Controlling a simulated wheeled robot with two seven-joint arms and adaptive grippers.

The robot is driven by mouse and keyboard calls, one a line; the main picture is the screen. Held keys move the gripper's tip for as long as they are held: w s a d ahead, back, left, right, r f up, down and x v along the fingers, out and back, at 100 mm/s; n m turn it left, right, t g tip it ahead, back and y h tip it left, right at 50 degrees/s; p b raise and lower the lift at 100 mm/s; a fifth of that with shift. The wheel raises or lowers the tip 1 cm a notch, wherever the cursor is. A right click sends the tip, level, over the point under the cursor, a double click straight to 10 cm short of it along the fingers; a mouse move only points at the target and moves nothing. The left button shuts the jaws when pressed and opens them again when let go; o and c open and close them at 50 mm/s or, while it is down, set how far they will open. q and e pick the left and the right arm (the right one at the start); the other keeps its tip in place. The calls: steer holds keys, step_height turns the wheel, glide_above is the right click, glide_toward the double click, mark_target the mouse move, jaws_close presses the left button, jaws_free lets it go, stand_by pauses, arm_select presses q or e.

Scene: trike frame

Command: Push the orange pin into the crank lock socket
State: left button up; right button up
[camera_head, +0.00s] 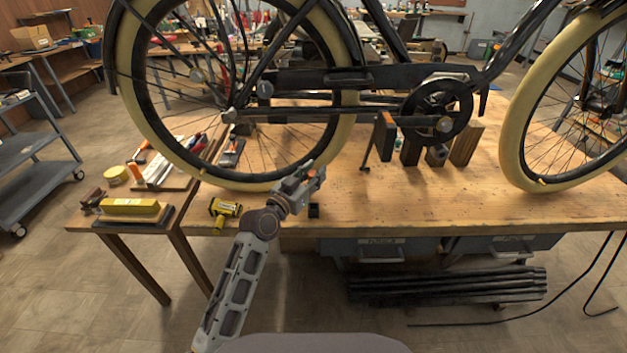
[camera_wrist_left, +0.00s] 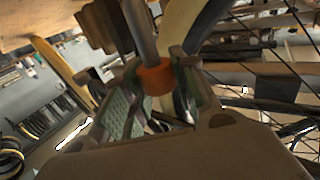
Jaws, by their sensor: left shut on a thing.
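My left gripper (camera_head: 304,184) is above the bench's front edge, below and left of the bike's crank. It is shut on the orange pin (camera_head: 312,174). In the left wrist view the pin (camera_wrist_left: 156,78) shows an orange collar between the green-padded fingers, with a grey shaft running up from it. The dark chainring and crank (camera_head: 437,110) are on the trike frame (camera_head: 310,78), to the right of the gripper and apart from it. I cannot make out the lock socket clearly. My right gripper is not in view.
The wooden bench (camera_head: 400,205) carries the frame. Dark and wooden blocks (camera_head: 466,145) stand under the crank. A yellow and black tool (camera_head: 225,212) and a small black block (camera_head: 314,210) are near the front edge. The cream-tyred rear wheel (camera_head: 128,60) is close behind the gripper.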

mark_target(313, 173)
arm_select(q)
steer(key=shift+r, duration=0.35)
stand_by(0.4)
steer(key=shift+r+p, duration=2.55)
steer(key=shift+r, duration=0.1)
